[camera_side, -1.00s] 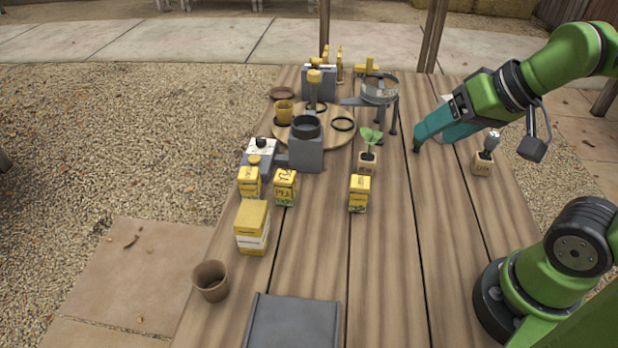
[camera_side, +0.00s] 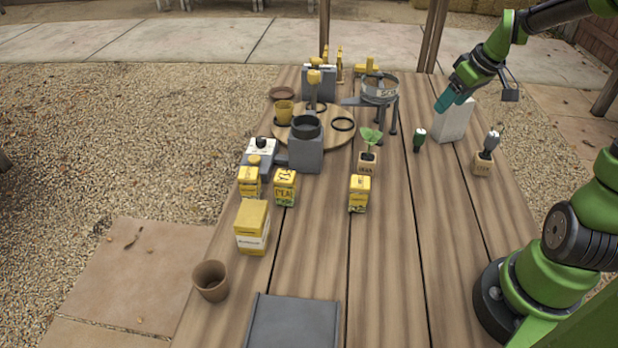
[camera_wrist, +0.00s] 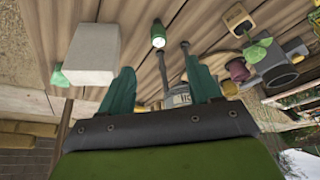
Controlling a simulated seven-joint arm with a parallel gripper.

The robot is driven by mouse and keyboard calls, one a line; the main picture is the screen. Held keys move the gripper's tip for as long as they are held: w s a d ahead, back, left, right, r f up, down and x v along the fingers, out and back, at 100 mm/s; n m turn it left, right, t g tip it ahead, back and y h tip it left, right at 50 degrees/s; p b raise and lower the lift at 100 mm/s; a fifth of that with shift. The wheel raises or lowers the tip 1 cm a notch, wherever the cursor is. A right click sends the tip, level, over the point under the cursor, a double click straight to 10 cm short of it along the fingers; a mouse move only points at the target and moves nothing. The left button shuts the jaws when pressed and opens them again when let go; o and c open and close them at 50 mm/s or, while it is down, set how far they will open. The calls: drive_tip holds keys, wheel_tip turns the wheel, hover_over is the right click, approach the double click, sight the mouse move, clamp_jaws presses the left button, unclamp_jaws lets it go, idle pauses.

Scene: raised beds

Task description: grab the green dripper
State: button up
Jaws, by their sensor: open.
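The green dripper (camera_side: 419,141) is a small dark green piece with a whitish top. It stands on the wooden table, left of the white block. In the wrist view the dripper (camera_wrist: 158,36) shows beyond my fingertips, roughly in line with the gap between them, and nothing touches it. My gripper (camera_side: 443,103) is raised above the table, up and to the right of the dripper in the side view, close to the white block in the picture. Its two teal fingers (camera_wrist: 162,80) are apart with nothing held between them.
The white block (camera_side: 455,121) stands right of the dripper. A small wooden pot (camera_side: 483,163) with a grey tool is nearer. A sieve on legs (camera_side: 379,92) and a seedling cube (camera_side: 367,163) are to the left. Bare table lies in front of the dripper.

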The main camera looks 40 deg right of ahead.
sight(422, 132)
drive_tip(key=x, duration=1.1)
drive_tip(key=shift+f, duration=0.15)
drive_tip(key=x, duration=0.5)
drive_tip(key=shift+w+d+f, duration=0.2)
drive_tip(key=shift+w, duration=0.1)
drive_tip(key=shift+r, duration=0.1)
drive_tip(key=c, duration=1)
